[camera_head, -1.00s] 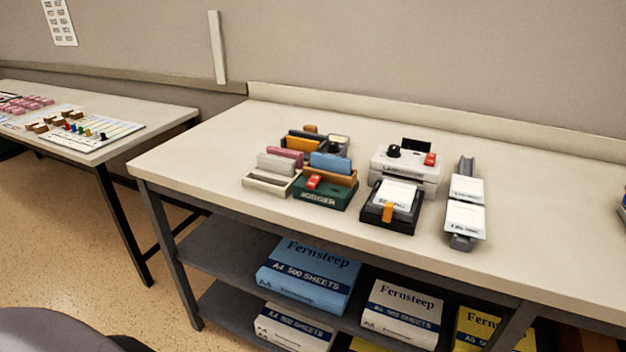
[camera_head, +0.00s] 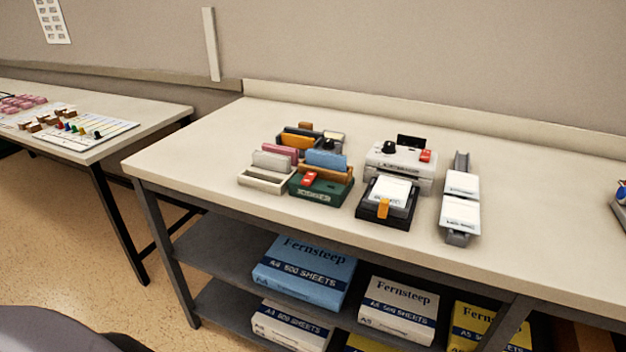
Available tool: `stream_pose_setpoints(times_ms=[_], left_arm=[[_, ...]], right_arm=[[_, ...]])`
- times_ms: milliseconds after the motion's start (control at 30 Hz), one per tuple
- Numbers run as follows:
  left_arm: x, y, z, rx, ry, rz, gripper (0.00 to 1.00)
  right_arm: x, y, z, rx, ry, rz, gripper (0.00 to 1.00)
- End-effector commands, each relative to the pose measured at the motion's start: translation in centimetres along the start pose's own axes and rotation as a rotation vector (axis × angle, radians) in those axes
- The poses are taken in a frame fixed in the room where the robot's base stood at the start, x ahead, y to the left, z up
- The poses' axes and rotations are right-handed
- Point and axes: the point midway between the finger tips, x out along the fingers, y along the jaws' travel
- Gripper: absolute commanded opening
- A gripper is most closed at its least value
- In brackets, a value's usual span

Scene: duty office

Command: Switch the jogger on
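The jogger (camera_head: 318,192) appears to be the dark green unit in the front row of devices on the long bench; the lettering on its front is small and blurred. A red rocker switch (camera_head: 309,178) sits on its top at the left. I cannot tell which way the switch is set. An orange-brown rack holding a blue block (camera_head: 327,160) stands at the back of the green unit. Neither of my grippers is in view.
Beside it stand a pale holder (camera_head: 264,181), a black device with an orange tab (camera_head: 385,209), a white machine with a red switch (camera_head: 400,166) and a grey stapler-like device (camera_head: 460,210). The bench top (camera_head: 200,165) is clear to the left. Paper packs (camera_head: 304,271) fill the shelves.

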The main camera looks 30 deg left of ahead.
Motion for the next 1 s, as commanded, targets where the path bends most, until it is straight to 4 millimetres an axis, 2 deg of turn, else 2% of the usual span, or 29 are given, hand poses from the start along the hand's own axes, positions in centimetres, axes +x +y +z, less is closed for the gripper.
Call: stream_pose_setpoints(times_ms=[467, 600, 633, 1000], left_arm=[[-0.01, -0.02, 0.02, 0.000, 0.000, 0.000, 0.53], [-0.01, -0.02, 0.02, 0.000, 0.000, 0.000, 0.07], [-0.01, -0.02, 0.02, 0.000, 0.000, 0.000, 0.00], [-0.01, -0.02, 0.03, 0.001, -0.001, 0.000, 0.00]], right_arm=[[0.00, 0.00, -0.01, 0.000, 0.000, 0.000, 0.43], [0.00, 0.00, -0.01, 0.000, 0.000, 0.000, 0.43], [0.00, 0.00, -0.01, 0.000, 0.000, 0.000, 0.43], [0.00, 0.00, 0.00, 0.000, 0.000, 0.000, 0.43]])
